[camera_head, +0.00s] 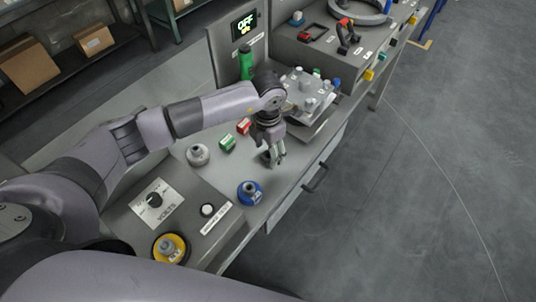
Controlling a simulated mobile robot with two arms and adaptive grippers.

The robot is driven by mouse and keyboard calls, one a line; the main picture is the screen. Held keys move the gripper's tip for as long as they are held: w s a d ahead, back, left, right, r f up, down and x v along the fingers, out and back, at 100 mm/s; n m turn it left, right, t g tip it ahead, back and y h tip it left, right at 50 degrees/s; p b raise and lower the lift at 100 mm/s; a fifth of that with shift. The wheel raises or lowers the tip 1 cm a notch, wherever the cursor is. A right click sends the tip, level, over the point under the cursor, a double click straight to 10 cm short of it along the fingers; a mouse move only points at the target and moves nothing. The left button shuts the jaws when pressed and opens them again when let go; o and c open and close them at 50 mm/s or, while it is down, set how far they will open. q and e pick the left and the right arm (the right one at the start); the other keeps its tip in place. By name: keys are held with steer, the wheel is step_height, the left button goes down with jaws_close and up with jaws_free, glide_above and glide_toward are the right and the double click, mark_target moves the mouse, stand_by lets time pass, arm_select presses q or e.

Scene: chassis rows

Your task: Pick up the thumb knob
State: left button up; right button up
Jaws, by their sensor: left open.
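My left gripper (276,158) points down over the light bench top (236,171), with its fingers apart. A small grey piece (265,158) shows at its fingertips, partly hidden; I cannot tell whether it is the thumb knob. A grey knob-like piece (197,154) with a round base stands on the bench to the left of the gripper. I cannot tell for sure which one is the thumb knob. My right gripper is not in view.
A dial panel (155,200) and a yellow-based piece (170,248) are nearer me. A drawer handle (315,178) sticks out in front.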

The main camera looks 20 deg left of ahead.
arm_select(q)
steer(key=shift+f, duration=1.1)
steer(key=c, duration=1.1)
